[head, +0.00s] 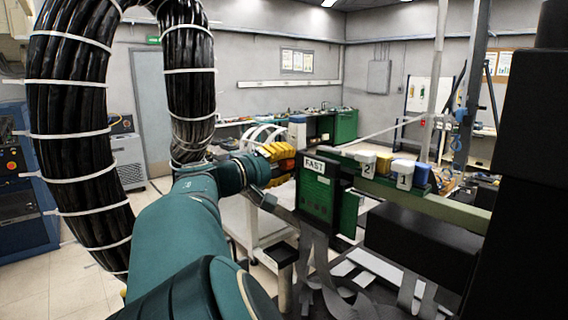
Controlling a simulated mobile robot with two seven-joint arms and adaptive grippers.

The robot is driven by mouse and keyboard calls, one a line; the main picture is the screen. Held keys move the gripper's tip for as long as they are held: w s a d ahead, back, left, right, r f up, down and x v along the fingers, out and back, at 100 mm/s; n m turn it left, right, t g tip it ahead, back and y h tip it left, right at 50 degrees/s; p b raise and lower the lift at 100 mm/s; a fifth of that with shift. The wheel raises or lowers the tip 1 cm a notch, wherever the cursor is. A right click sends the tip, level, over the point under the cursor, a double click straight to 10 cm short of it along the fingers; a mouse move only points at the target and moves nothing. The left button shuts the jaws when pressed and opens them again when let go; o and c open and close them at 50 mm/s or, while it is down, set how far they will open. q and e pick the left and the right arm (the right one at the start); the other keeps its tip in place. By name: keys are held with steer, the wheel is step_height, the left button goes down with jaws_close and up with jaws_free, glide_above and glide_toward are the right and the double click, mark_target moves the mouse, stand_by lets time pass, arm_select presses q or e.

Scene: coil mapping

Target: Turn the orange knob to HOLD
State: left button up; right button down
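A green control box (318,196) with a dark top and a white label reading FAST stands right of centre in the head view. A small orange part (287,164), which looks like the orange knob, shows at the box's left side, partly hidden.
White blocks marked 2 (366,168) and 1 (403,174) sit in a row right of the box, along a pale green beam (455,212). Grey straps (340,296) hang below. A pale cart (262,222) stands behind the arm. Open floor lies at left.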

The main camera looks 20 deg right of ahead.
steer(key=shift+r+n+p, duration=0.2)
steer(key=shift+n+p, duration=0.85)
steer(key=shift+n, duration=0.15)
steer(key=shift+f+n+p, duration=0.1)
steer(key=shift+n+p, duration=0.5)
steer(key=shift+n, duration=0.3)
steer(key=shift+f, duration=0.1)
steer(key=c, duration=0.6)
jaws_free()
steer(key=v, duration=1.2)
